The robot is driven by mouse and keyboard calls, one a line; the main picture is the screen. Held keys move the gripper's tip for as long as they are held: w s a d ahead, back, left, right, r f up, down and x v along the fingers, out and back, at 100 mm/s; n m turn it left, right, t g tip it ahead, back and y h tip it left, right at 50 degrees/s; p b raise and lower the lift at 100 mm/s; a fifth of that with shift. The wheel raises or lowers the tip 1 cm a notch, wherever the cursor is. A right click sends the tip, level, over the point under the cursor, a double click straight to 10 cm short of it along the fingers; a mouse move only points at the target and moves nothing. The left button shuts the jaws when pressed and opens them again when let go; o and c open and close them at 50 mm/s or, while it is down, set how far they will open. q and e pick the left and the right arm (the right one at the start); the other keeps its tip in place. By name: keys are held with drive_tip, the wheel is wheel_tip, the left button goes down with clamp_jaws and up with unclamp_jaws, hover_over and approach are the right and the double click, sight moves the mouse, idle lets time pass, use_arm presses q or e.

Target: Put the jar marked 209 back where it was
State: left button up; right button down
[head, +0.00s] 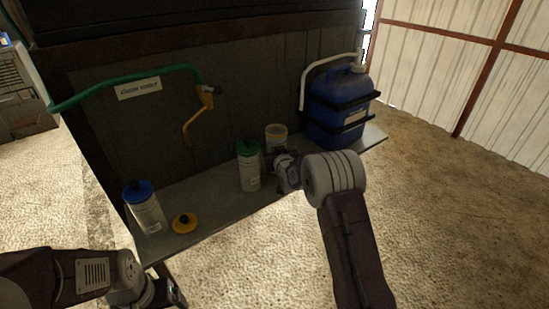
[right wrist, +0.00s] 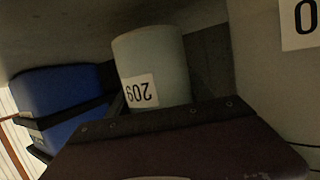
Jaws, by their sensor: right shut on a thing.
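The jar marked 209 (right wrist: 150,65) is pale and shows upside down in the right wrist view, in front of my right gripper. In the head view a pale jar with a yellowish rim and no lid (head: 276,132) stands upright at the right gripper (head: 284,172), which is shut on it. Its lower part is hidden behind the gripper, so I cannot tell whether it touches the shelf. My left gripper (head: 172,295) is low at the left, away from the jars; its jaws are not clear.
On the shelf (head: 215,205) stand a green-lidded jar (head: 249,168), close left of the held jar, and a blue-lidded jar (head: 147,210). A yellow lid (head: 184,223) lies between them. A blue canister (head: 337,112) stands right.

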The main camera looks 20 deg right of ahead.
wheel_tip(320, 180, down, 2)
drive_tip(key=shift+f, duration=0.1)
drive_tip(key=shift+w+f, duration=0.1)
drive_tip(key=shift+b, duration=0.3)
drive_tip(key=shift+c, duration=2)
unclamp_jaws()
drive_tip(key=shift+f, duration=0.1)
